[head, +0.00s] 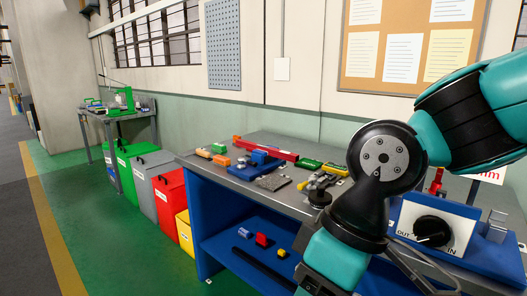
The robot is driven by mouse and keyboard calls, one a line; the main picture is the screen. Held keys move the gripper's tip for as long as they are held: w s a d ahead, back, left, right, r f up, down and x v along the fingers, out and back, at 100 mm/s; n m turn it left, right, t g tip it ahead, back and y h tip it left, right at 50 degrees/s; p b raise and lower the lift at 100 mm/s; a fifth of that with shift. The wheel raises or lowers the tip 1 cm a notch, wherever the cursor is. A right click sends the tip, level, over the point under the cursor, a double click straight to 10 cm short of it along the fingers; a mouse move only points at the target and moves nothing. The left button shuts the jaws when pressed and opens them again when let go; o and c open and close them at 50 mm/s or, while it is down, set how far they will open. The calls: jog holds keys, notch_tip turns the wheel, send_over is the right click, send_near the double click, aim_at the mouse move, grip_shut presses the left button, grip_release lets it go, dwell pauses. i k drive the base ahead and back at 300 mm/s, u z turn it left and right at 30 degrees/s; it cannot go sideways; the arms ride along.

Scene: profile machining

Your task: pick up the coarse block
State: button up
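I cannot tell which thing is the coarse block; no readable label marks it. My teal and black arm crosses the right side of the head view and runs down past the bottom edge. My gripper is not in view. The arm hides part of the bench's right half.
A long red bar (266,149), a blue fixture (256,163) and a grey textured pad (272,183) lie on the bench. Red (169,205), grey and green bins stand left. Green floor in front is clear.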

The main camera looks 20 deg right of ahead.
aim_at(218, 160)
jog(key=u, duration=0.25)
jog(key=i, duration=0.45)
jog(key=u, duration=0.55)
jog(key=i, duration=2.1)
jog(key=z, duration=0.55)
